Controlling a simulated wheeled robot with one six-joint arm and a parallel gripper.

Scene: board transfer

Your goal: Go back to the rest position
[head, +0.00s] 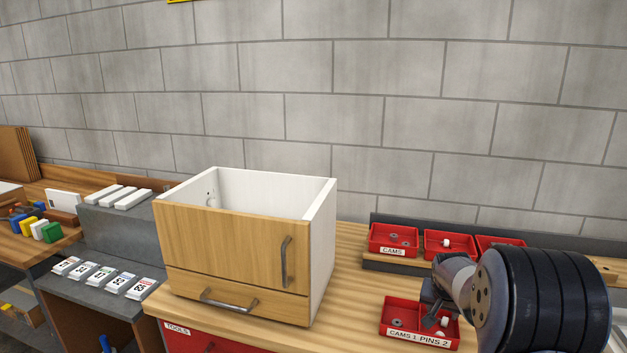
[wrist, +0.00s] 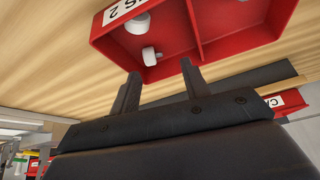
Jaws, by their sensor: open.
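My gripper (head: 436,318) is over the front red bin on the right side of the wooden bench. The bin (head: 396,332) is labelled "CAMS 1" and "PINS 2". In the wrist view my gripper (wrist: 160,82) shows two dark fingers spread apart with nothing between them. The two-compartment red bin (wrist: 205,68) lies just beyond the fingertips, with white and grey pieces in one compartment. My arm hides part of the bin in the head view.
A cabinet (head: 222,245) with wooden front and open top stands mid-bench. Several red bins (head: 393,240) line the back right. A grey stepped stand (head: 112,235) with labelled blocks is at left. Bare bench top (head: 350,285) shows between the cabinet and the bins.

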